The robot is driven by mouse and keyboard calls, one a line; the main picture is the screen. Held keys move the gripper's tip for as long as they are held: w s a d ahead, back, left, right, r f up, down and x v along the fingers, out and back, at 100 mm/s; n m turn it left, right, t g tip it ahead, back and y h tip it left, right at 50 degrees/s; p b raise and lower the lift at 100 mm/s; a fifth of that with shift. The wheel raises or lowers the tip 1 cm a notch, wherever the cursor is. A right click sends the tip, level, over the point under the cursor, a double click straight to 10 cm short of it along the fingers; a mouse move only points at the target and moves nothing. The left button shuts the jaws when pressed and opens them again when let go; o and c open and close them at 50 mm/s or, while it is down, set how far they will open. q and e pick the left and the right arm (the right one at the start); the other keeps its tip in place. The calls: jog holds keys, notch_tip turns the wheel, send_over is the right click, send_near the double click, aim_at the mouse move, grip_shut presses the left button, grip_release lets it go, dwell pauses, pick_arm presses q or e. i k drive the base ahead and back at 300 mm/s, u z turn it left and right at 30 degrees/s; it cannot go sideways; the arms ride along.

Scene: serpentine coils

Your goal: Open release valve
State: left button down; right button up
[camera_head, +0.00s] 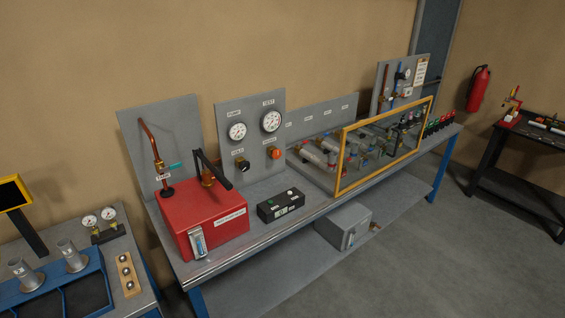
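Neither of my grippers shows. No label I can read says release valve. A grey upright panel (251,172) on the long bench carries two round gauges, a left gauge (237,131) and a right gauge (271,121). Below them are a black knob (242,164) and an orange knob (273,152); their small labels are too blurred to read surely. To the left, a red box (203,223) carries a black lever (212,168) with a brass fitting. Behind it a copper pipe (149,142) runs down a grey board, with a small teal part (176,166) beside its fitting.
A black box (281,205) sits in front of the panel. A yellow-framed clear guard (343,158) fronts coils further right. A grey box (343,226) is on the lower shelf. A blue-framed bench (52,283) stands at left. Grey floor (432,270) is open at right.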

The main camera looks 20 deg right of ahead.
aim_at(277, 154)
jog(key=z, duration=0.85)
jog(key=i, duration=1.75)
jog(key=u, duration=0.6)
